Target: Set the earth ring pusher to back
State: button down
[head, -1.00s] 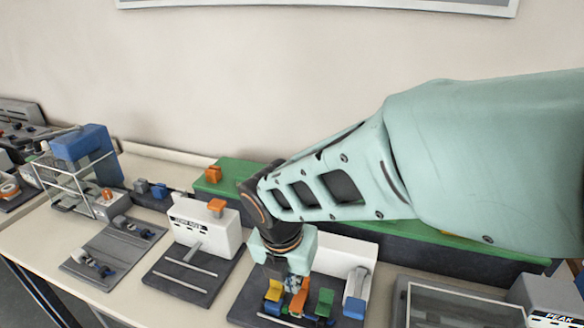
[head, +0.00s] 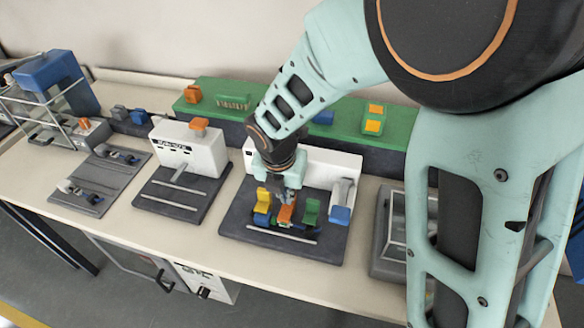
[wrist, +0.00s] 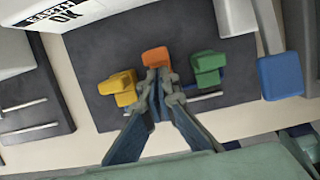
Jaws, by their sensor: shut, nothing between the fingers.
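The station labelled "EARTH OK" (wrist: 62,12) has a dark base plate (head: 236,222) carrying a yellow block (head: 263,200), an orange block (head: 286,214) and a green block (head: 310,212) in a row. I cannot tell for sure which is the earth ring pusher; the orange one is in the middle. My gripper (wrist: 158,75) is shut and empty, pointing down with its fingertips at the orange block, which also shows in the wrist view (wrist: 156,57). Whether they touch cannot be told. The fingers partly hide the orange block in the head view.
A blue block on a white lever (head: 340,214) stands right of the green block. A white unit with an orange knob (head: 199,125) stands left. A green-topped bench (head: 340,112) runs behind. A framed grey unit (head: 390,270) is at right.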

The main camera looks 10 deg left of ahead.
dwell(0.3)
jog(key=shift+w+d+p, duration=0.15)
jog(key=shift+w+p, duration=0.65)
jog(key=shift+w, duration=0.95)
jog(key=shift+w+d+p, duration=0.15)
jog(key=shift+w+p, duration=0.65)
jog(key=shift+w, duration=0.9)
jog(key=shift+r, duration=0.1)
